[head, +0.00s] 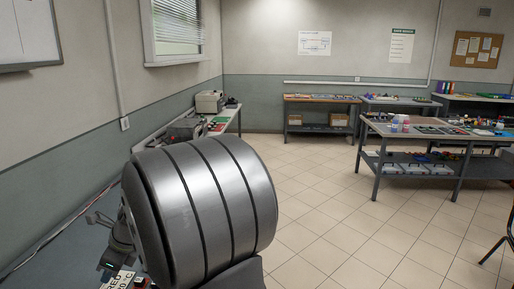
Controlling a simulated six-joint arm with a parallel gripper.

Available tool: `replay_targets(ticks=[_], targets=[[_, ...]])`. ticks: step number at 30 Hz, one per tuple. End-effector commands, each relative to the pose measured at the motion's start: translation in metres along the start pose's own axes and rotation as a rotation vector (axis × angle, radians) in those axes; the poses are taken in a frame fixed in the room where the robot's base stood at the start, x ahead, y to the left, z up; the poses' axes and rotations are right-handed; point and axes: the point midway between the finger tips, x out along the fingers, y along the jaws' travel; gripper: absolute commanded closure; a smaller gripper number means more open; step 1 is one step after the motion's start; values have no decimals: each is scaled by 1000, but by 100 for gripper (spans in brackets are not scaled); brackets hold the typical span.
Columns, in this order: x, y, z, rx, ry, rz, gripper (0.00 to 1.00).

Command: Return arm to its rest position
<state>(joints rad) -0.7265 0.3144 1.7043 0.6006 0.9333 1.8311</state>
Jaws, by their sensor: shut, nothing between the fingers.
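My gripper (106,270) shows small and dark at the lower left, pointing down over the bench along the left wall. It appears shut, with nothing visible in it. Much of the wrist behind it is hidden by a large grey banded part of my own arm, which fills the lower middle-left of the head view. A white card with dark lettering (119,280) lies below and beside the gripper, partly cut off by the frame edge. No coolant hoses can be made out.
The left-wall bench (62,252) runs back towards a beige machine (209,101). A worktable with bottles and small items (376,126) stands at the right. More tables line the back wall. The tiled floor (330,225) between them is clear. A dark stool or chair edge (498,245) shows at right.

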Motion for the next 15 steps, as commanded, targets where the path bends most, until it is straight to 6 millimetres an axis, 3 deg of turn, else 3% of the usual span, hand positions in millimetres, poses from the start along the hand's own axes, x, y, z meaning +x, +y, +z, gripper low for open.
replay_targets(ticks=[15], targets=[[96,5,-30,0,2,5,100]])
